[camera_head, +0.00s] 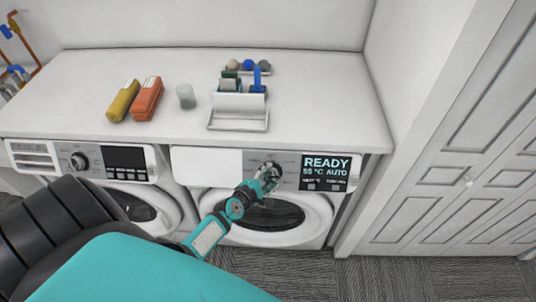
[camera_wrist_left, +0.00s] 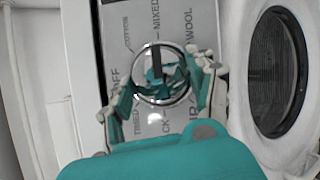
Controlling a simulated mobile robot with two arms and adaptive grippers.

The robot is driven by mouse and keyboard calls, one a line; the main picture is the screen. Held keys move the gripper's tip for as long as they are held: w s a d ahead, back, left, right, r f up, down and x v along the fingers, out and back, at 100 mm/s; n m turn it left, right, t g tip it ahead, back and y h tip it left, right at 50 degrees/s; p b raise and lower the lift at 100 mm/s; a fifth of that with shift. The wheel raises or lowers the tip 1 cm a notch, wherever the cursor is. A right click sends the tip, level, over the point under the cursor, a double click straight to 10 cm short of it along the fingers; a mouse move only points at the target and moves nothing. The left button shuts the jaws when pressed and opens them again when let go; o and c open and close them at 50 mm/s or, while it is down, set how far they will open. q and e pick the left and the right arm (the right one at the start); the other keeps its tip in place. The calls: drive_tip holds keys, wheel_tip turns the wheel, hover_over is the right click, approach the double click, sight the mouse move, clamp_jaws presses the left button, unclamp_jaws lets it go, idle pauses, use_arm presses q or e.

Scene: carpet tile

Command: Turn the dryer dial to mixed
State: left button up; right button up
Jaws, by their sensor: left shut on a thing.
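The dryer (camera_head: 225,158) is the right-hand machine under the counter; its display (camera_head: 326,171) reads "READY 55 °C AUTO". Its round silver dial (camera_head: 271,167) sits left of the display, partly hidden by my left gripper (camera_head: 266,178). In the left wrist view the dial (camera_wrist_left: 161,98) is ringed by printed words, including MIXED, WOOL, TIMED and OFF. My left gripper (camera_wrist_left: 165,75) is shut on the dial's knob, a finger on either side. A dark strip on the knob points up toward MIXED in that view. My right gripper is not in view.
A second machine (camera_head: 85,160) with its own dial stands at the left. On the counter (camera_head: 320,100) are a yellow pack (camera_head: 122,101), an orange pack (camera_head: 147,98), a cup (camera_head: 186,96) and a white caddy (camera_head: 240,118). Panelled white doors (camera_head: 450,190) stand at the right.

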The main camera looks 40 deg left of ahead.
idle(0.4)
use_arm(q)
drive_tip(key=o, duration=1.1)
drive_tip(key=shift+o, duration=0.4)
drive_tip(key=shift+s, duration=0.15)
drive_tip(key=v, duration=1.1)
drive_tip(key=shift+s+r, duration=0.2)
drive_tip(key=shift+s, duration=0.15)
